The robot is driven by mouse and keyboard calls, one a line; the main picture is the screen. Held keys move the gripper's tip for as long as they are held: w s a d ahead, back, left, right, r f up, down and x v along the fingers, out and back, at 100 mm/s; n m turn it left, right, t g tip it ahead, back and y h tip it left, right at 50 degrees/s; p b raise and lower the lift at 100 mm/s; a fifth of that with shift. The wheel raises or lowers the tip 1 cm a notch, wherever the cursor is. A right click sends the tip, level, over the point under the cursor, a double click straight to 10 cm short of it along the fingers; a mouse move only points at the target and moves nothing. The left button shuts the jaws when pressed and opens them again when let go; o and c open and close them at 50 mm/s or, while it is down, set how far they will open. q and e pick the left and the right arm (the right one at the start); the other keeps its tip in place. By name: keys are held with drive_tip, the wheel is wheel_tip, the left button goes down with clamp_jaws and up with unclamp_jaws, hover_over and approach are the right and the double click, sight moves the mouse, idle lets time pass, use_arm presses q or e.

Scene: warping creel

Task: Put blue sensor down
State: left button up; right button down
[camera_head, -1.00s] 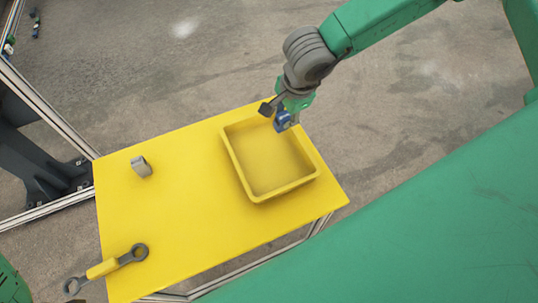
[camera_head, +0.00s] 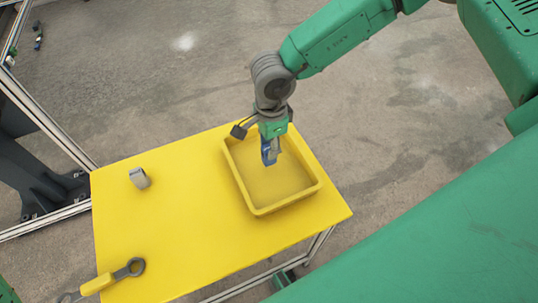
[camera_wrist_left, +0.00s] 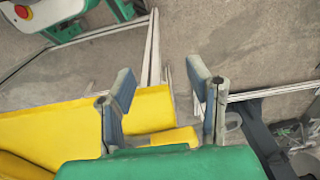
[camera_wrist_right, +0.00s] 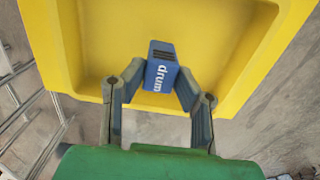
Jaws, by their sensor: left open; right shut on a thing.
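The blue sensor (camera_wrist_right: 161,68) is a small block with white "drum" lettering and a dark ribbed end. My right gripper (camera_wrist_right: 160,82) is shut on it, with a finger at each side. In the head view the right gripper (camera_head: 270,148) points down over the yellow tray (camera_head: 262,210), and the blue sensor (camera_head: 268,152) shows in its jaws. I cannot tell whether the sensor touches the tray floor. My left gripper (camera_wrist_left: 160,95) is open and empty in the left wrist view, near the yellow table edge.
The yellow table (camera_head: 190,215) also bears a grey ring-like part (camera_head: 139,178) and a wrench with a yellow grip (camera_head: 115,278). The table middle, left of the tray, is clear. A metal frame (camera_head: 45,125) stands at the left.

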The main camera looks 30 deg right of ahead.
wheel_tip(320, 180, down, 4)
drive_tip(key=shift+a+r+b, duration=0.1)
drive_tip(key=shift+r+b, duration=0.1)
drive_tip(key=shift+b, duration=0.15)
drive_tip(key=c, duration=1.2)
unclamp_jaws()
drive_tip(key=shift+r, duration=0.3)
drive_tip(key=r, duration=0.3)
drive_tip(key=r+p, duration=0.1)
drive_tip(key=r, duration=0.3)
drive_tip(key=r+p, duration=0.1)
drive_tip(key=r, duration=0.3)
drive_tip(key=shift+d+r, duration=0.25)
drive_tip(key=shift+s+f, duration=0.1)
drive_tip(key=shift+s, duration=0.05)
